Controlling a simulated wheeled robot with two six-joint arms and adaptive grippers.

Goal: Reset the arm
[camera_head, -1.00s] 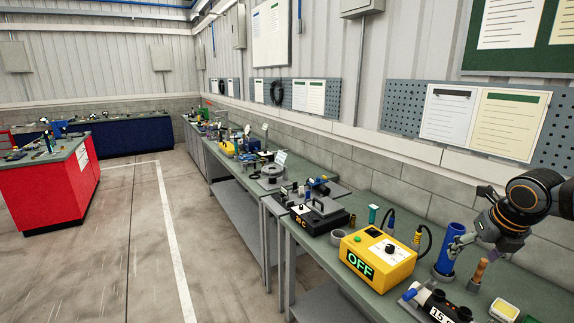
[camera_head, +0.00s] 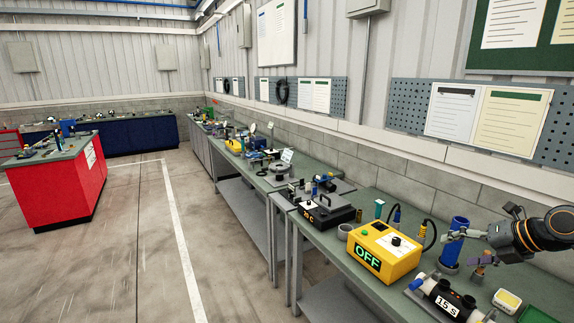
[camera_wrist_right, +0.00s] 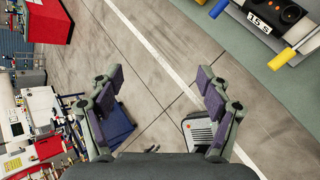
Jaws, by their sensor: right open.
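My right gripper (camera_head: 467,246) is at the right of the head view, its fingers toward the left. It overlaps the upright blue cylinder (camera_head: 453,252) there; I cannot tell if they touch. In the right wrist view the gripper (camera_wrist_right: 158,84) shows its two fingers wide apart, with nothing between them but floor beyond. My left gripper is in neither view.
A green-topped bench (camera_head: 338,252) runs along the wall. On it stand a yellow box marked OFF (camera_head: 383,249) and a black-and-white device marked 15 S (camera_head: 445,297), also in the wrist view (camera_wrist_right: 267,17). A red cabinet (camera_head: 62,191) stands left; open floor lies between.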

